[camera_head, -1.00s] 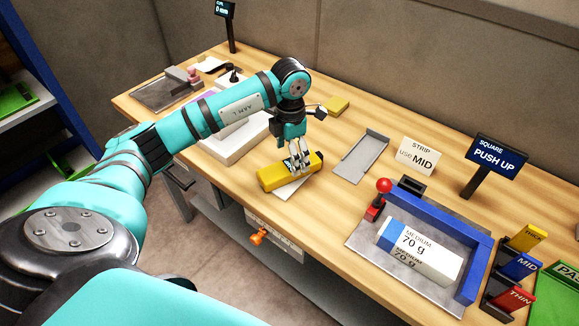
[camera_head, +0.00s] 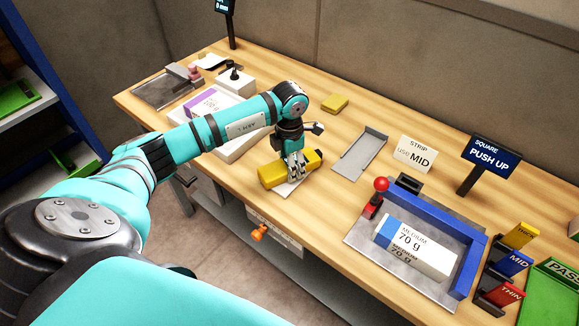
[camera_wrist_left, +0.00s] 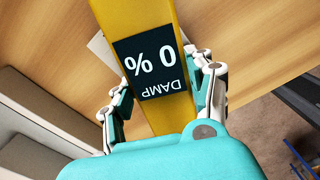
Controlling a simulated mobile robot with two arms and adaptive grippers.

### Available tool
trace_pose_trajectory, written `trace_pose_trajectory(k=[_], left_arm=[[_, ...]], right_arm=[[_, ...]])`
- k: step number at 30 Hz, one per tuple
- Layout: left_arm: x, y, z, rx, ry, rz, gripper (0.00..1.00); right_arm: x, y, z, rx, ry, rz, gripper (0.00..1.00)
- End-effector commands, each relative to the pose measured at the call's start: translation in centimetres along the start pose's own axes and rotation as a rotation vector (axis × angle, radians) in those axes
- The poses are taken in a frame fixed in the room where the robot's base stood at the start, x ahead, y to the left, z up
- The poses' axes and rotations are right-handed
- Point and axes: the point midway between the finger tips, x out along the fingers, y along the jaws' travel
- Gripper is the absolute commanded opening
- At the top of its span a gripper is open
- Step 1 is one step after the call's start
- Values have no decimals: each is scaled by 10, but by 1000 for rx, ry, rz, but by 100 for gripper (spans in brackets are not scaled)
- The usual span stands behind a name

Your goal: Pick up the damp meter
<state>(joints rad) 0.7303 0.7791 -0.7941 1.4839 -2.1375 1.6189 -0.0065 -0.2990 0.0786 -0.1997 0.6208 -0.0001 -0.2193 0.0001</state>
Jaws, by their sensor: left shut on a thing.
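The damp meter (camera_head: 272,176) is a yellow bar with a dark end, at the middle of the wooden table near its front edge. In the left wrist view the damp meter (camera_wrist_left: 163,114) shows a black screen reading "0 %" and "DAMP". My left gripper (camera_head: 295,172) points down over the damp meter, with its fingers on either side of it. In the left wrist view the left gripper (camera_wrist_left: 165,95) is shut on its yellow body. A white sheet or card (camera_head: 287,188) lies under or beside the meter. My right gripper is not in view.
A grey tray (camera_head: 360,154) and a small yellow block (camera_head: 334,103) lie behind the meter. To the right are a blue corner fence (camera_head: 432,208), a ream marked 70 g (camera_head: 415,248) and a red-knobbed lever (camera_head: 380,186).

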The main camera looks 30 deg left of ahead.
Motion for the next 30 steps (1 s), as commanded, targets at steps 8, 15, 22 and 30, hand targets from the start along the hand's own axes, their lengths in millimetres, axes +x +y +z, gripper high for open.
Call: trace_pose_trajectory(k=[8,15,22,30], left_arm=[[-1,0,0,-1,-1,1,14],[-3,1,1,0,-3,1,14],[-25,1,1,1,-6,3,14],[-36,-17,-45,3,1,4,14]], right_arm=[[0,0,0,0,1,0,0],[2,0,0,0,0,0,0],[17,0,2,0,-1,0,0],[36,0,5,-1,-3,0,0]])
